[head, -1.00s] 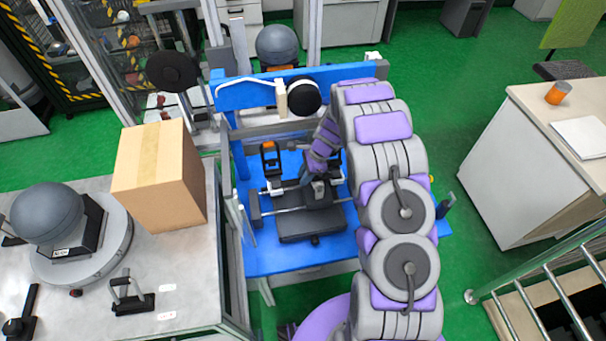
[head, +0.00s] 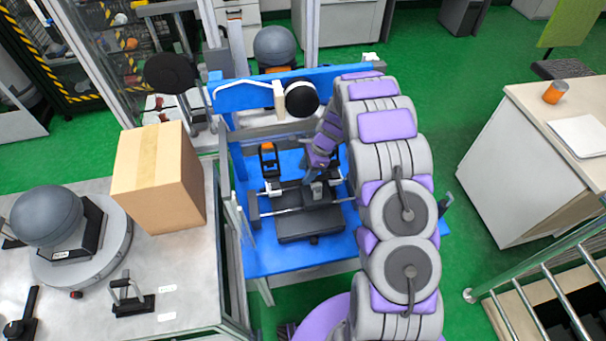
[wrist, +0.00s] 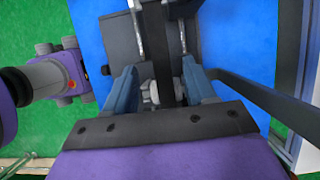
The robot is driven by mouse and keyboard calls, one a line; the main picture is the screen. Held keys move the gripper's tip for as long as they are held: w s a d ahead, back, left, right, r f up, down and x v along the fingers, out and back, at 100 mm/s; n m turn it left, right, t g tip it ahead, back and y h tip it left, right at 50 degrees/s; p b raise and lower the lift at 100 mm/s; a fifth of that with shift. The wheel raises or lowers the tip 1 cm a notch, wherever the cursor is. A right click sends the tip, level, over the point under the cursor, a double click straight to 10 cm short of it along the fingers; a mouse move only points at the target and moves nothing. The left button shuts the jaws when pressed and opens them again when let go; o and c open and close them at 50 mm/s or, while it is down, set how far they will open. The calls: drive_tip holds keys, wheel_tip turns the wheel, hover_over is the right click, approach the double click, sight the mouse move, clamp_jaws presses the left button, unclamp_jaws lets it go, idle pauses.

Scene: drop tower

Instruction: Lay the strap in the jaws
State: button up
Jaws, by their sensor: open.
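A black clamp device with two bright rods stands on the blue table (head: 262,262); its front black block (head: 310,224) is plain in the head view, and I take it for the jaws. The block (wrist: 117,35) and rods also show in the wrist view. My gripper (wrist: 160,88) is open over the device, its blue-grey fingers either side of a small grey part and a dark bar. In the head view my gripper (head: 318,182) is at the back of the device. A dark band (wrist: 270,98), possibly the strap, runs right from the fingers. I cannot tell whether it passes between them.
A blue upright frame (head: 352,70) with a white curved piece (head: 243,91) and a black-and-white roller (head: 301,98) stands behind. A cardboard box (head: 158,180) sits on the grey bench at left.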

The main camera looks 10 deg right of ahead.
drive_tip(key=p+v, duration=0.2)
drive_tip(key=v, duration=1.2)
drive_tip(key=shift+a+p, duration=0.25)
drive_tip(key=shift+p, duration=0.05)
drive_tip(key=shift+r, duration=0.15)
drive_tip(key=s+a+r+n+g+h, duration=0.1)
drive_tip(key=s+a+r+n, duration=0.25)
drive_tip(key=s+r, duration=0.5)
drive_tip(key=s+a+r+n+h, duration=0.1)
drive_tip(key=s+a+r+n, duration=0.1)
drive_tip(key=s+r+n, duration=0.6)
drive_tip(key=s+r+n+h, duration=0.1)
drive_tip(key=s+n, duration=0.5)
drive_tip(key=s, duration=1.9)
drive_tip(key=shift+s+r+g+h, duration=0.3)
drive_tip(key=shift+s+g+h, duration=0.1)
drive_tip(key=shift+h, duration=0.4)
drive_tip(key=shift+a+n, duration=0.1)
drive_tip(key=shift+n, duration=0.15)
